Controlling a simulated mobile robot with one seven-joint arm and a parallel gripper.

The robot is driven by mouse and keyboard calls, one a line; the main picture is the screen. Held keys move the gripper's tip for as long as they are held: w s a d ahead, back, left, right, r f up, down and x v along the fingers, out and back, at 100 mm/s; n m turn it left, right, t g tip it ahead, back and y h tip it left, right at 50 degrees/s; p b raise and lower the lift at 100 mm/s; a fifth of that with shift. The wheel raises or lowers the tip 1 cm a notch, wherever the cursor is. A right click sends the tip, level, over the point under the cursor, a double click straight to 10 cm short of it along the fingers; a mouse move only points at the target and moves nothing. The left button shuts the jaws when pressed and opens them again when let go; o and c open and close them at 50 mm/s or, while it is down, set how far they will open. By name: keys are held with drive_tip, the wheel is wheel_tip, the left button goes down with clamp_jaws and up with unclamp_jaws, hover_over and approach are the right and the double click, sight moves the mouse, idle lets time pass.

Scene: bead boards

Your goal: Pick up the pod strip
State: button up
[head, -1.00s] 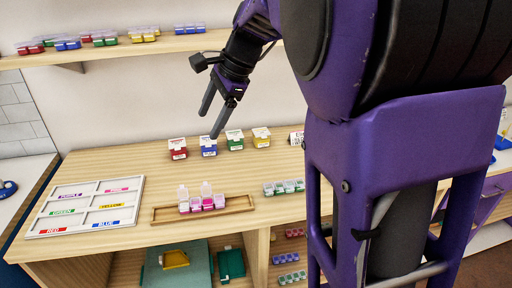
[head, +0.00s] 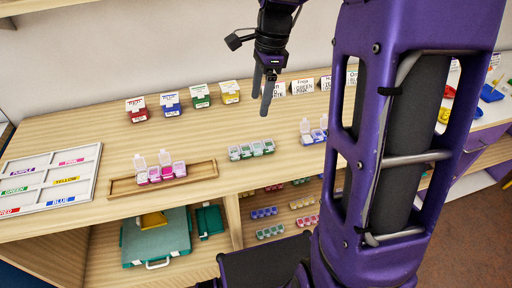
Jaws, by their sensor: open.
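My gripper (head: 262,106) hangs above the back of the wooden table, its two dark fingers pointing down, apart and empty. A pod strip with green contents and shut clear lids (head: 251,150) lies on the table below and in front of the gripper, not touching it. A pink pod strip (head: 161,174) sits in a shallow wooden tray (head: 205,176) to the left, with two lids standing up. A blue pod strip (head: 314,136) with raised lids stands to the right, partly hidden by my arm.
Small red, blue, green and yellow boxes (head: 199,96) stand along the back. White label cards (head: 303,87) stand at the back right. A white sorting board (head: 50,180) with colour names lies at left. Shelves below hold more strips (head: 264,212) and a teal case (head: 155,240).

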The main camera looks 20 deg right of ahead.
drive_tip(key=b, duration=0.1)
hover_over(252, 146)
drive_tip(key=f, duration=1)
drive_tip(key=shift+d+f, duration=0.3)
drive_tip(key=shift+a+f+b, duration=0.15)
drive_tip(key=shift+f+b, duration=0.05)
drive_tip(key=shift+f, duration=1.15)
drive_tip(key=shift+a+f+b, duration=0.1)
drive_tip(key=shift+f+b, duration=0.1)
drive_tip(key=shift+f, duration=1.15)
drive_tip(key=shift+c, duration=0.3)
clamp_jaws()
wheel_tip(252, 146, up, 10)
drive_tip(key=p, duration=0.1)
drive_tip(key=shift+s, duration=0.2)
